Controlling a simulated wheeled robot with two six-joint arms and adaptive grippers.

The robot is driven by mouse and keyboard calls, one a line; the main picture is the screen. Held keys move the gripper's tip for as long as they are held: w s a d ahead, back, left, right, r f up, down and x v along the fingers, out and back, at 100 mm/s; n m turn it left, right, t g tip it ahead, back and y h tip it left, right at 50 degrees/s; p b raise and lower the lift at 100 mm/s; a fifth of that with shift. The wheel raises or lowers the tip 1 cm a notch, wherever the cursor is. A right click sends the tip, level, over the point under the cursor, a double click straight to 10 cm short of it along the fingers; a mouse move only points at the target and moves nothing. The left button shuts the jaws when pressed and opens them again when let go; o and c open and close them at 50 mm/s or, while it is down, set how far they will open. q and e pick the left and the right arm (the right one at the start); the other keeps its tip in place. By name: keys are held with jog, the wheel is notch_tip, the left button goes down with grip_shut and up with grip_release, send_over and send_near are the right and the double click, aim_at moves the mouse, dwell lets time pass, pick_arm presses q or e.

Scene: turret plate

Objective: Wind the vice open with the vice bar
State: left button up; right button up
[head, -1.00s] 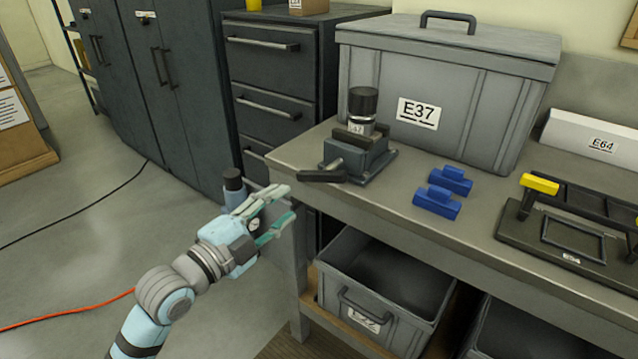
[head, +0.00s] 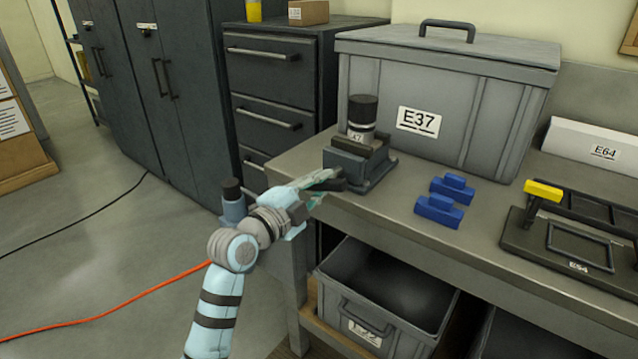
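The grey vice (head: 366,163) stands on the left end of the workbench. A dark cylinder with a silver labelled band (head: 362,116) stands upright in its jaws. The dark vice bar (head: 338,185) sits at the vice's near left side, partly hidden by my fingers. My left gripper (head: 326,180) reaches in from the left with its pale green fingertips at the bar. Whether the fingers are closed on the bar or only beside it, I cannot tell. My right gripper is not in view.
A lidded grey crate E37 (head: 440,95) stands behind the vice. Two blue blocks (head: 438,210) and a black frame with a yellow handle (head: 575,238) lie to the right. An open bin (head: 385,295) is below the bench. Dark drawers (head: 272,90) stand behind left.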

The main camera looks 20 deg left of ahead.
pick_arm(q)
grip_shut()
